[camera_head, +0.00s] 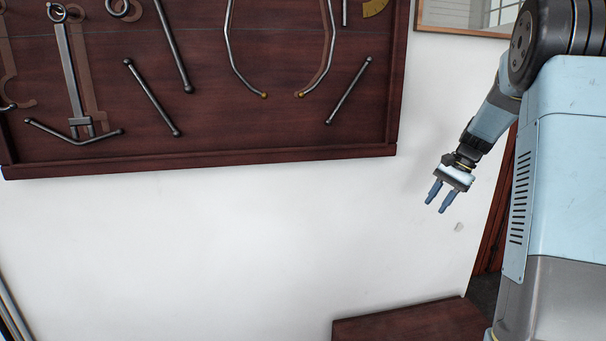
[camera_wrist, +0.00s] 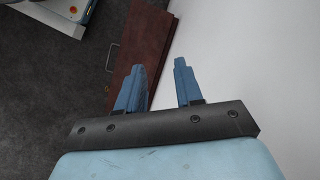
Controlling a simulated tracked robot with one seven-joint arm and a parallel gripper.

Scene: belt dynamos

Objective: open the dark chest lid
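The dark reddish-brown wooden chest (camera_head: 405,322) shows only its top at the bottom edge of the head view, against the white wall. In the wrist view the chest (camera_wrist: 146,42) lies beyond and below the fingers, with a thin metal handle (camera_wrist: 111,66) on its left side. The lid looks flat and closed, though its edges are hard to make out. My gripper (camera_head: 440,196) hangs above and apart from the chest, in front of the wall. Its two blue fingers (camera_wrist: 161,82) are apart with nothing between them.
A dark wooden tool board (camera_head: 230,140) with several metal tools hangs on the white wall (camera_head: 200,240). A framed picture or window (camera_head: 465,15) is at the upper right. Dark grey floor (camera_wrist: 50,110) is open left of the chest. A pale object (camera_wrist: 65,12) stands at the upper left.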

